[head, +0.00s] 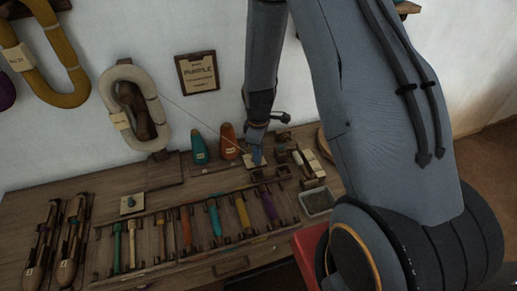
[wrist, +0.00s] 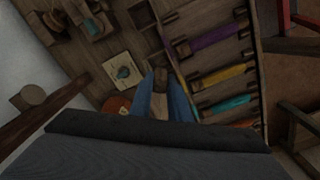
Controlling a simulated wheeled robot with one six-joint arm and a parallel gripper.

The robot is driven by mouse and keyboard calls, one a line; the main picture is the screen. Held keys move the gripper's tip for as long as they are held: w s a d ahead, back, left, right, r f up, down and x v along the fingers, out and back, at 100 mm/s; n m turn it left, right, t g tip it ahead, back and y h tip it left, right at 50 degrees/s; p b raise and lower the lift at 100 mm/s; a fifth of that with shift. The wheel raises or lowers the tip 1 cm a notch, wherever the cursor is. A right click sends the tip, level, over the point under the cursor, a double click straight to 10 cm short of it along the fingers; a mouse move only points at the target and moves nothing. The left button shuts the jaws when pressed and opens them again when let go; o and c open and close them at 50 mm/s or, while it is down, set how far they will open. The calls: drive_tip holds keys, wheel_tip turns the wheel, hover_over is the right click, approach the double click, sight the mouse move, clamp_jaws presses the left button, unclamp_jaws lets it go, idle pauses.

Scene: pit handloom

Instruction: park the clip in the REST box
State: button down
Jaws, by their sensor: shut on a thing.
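My gripper (head: 257,156) is low over the back of the bench, pointing down. In the wrist view its two blue fingers (wrist: 166,98) are shut on a small brown piece, seemingly the clip (wrist: 160,78), mostly hidden between them. In the head view the fingers hide the clip. Small open wooden compartments (wrist: 141,16) lie just ahead of the fingertips in the wrist view; in the head view a small dark box (head: 283,170) sits just right of the gripper. I cannot read a REST label on any of them.
A pale card with a teal piece (wrist: 123,71) lies left of the fingers. Teal (head: 200,149) and orange (head: 229,142) cones stand behind, left of the gripper. A rack of coloured bobbins (head: 213,217) lies in front. A grey tray (head: 317,201) is at the right.

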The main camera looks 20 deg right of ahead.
drive_tip(key=n+p, duration=0.1)
drive_tip(key=n, duration=0.1)
drive_tip(key=n+p, duration=0.1)
drive_tip(key=n, duration=0.1)
drive_tip(key=shift+s+r+n, duration=0.1)
drive_tip(key=shift+r+n, duration=0.25)
drive_tip(key=shift+n, duration=0.05)
drive_tip(key=shift+f+n+p, duration=0.15)
drive_tip(key=shift+n+p, duration=0.15)
drive_tip(key=shift+n, duration=0.7)
drive_tip(key=shift+f+b, duration=2.6)
drive_tip(key=shift+f, duration=1.6)
drive_tip(key=c, duration=1.3)
unclamp_jaws()
drive_tip(key=shift+o, duration=0.2)
drive_tip(key=shift+r+p, duration=2.55)
drive_tip(key=shift+r, duration=1.5)
